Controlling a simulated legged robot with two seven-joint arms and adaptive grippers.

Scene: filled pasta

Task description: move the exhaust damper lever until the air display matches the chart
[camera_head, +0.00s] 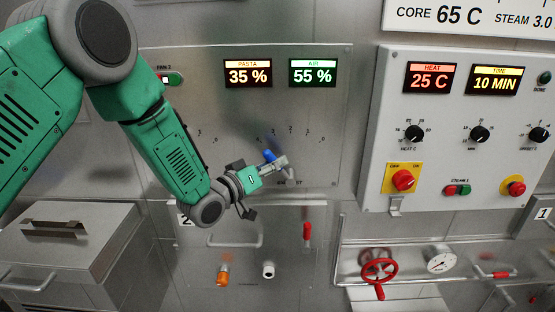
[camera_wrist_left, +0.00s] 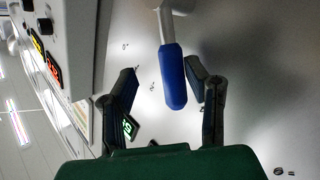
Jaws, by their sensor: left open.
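The exhaust damper lever shows a blue handle (camera_head: 268,155) on the steel panel, in front of a printed scale. The gripper hides the lever's lower part in the head view. The air display (camera_head: 312,77) reads 55 %. No chart with an air value is readable. My right gripper is not in view.
The pasta display (camera_head: 248,76) reads 35 %. A control box (camera_head: 465,140) with knobs stands out at the right. Below are a red-handled lever (camera_head: 307,232), an orange knob (camera_head: 222,274) and a red valve wheel (camera_head: 378,268). A lidded steel box (camera_head: 75,235) is at lower left.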

